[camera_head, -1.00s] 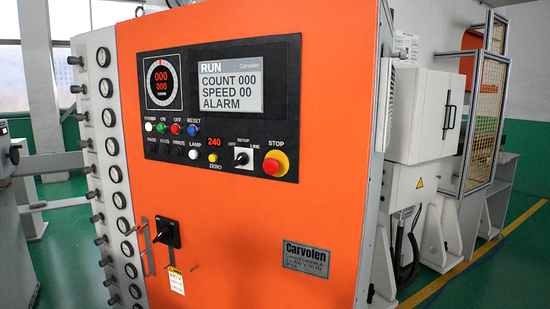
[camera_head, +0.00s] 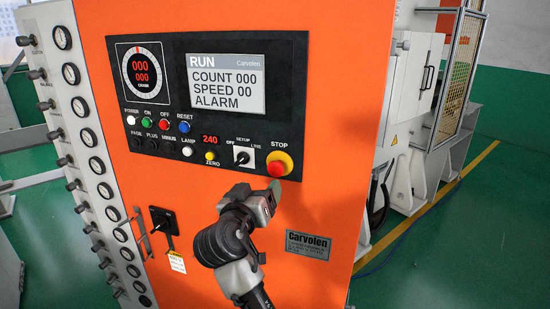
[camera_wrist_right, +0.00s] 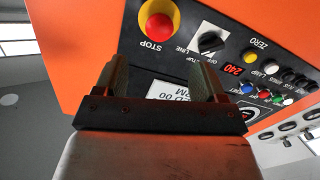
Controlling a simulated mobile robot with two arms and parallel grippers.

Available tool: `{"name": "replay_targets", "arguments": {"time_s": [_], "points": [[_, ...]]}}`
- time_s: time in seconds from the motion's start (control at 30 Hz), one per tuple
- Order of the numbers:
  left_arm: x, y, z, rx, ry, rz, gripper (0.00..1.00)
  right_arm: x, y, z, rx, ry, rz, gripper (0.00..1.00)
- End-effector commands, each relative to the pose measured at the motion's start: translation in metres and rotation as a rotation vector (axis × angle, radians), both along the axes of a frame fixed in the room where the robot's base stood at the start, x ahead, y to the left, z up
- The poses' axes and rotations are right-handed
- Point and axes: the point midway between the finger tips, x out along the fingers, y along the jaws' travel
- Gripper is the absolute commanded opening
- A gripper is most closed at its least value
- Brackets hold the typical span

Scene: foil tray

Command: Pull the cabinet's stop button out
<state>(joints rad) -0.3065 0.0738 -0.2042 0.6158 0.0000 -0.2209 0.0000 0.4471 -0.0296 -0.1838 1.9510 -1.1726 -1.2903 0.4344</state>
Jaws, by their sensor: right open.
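The stop button (camera_head: 279,164) is a red knob on a yellow round base, at the right end of the black control panel (camera_head: 205,163) on the orange cabinet (camera_head: 330,130). My right gripper (camera_head: 272,192) is in front of the cabinet, just below the stop button and apart from it. In the right wrist view, the picture is upside down; the stop button (camera_wrist_right: 159,24) shows beyond the fingertips, near the top. The two fingers of my right gripper (camera_wrist_right: 162,75) stand wide apart with nothing between them. My left gripper is in neither view.
A black selector switch (camera_head: 243,156) sits left of the stop button. Several small coloured buttons and a display (camera_head: 227,82) are on the same panel. A black rotary handle (camera_head: 162,220) is lower left. Gauges line the cabinet's left side. Open floor (camera_head: 450,240) lies to the right.

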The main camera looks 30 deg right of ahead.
Motion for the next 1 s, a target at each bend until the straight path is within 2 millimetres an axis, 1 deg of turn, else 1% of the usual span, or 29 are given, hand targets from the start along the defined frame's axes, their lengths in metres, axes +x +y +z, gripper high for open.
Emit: {"name": "replay_targets", "arguments": {"time_s": [0.03, 0.17, 0.27, 0.5, 0.6, 0.73, 1.0], "points": [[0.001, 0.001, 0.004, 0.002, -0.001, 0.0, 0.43, 0.0, -0.004, 0.005, 0.001, -0.006, -0.007, 0.71], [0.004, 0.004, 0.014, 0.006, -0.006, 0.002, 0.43, 0.01, -0.018, 0.007, -0.002, -0.005, -0.01, 0.71], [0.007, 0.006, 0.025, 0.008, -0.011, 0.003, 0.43, 0.022, -0.033, 0.008, -0.004, -0.004, -0.009, 0.71], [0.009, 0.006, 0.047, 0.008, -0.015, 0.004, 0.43, 0.049, -0.068, 0.007, -0.003, -0.003, -0.007, 0.71], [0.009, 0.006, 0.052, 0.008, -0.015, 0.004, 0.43, 0.057, -0.077, 0.005, -0.002, -0.002, -0.006, 0.71], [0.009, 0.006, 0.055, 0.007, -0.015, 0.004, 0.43, 0.062, -0.084, 0.003, 0.0, -0.004, -0.006, 0.71], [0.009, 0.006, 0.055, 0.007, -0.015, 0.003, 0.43, 0.063, -0.085, 0.002, 0.001, -0.005, -0.005, 0.71]]}}
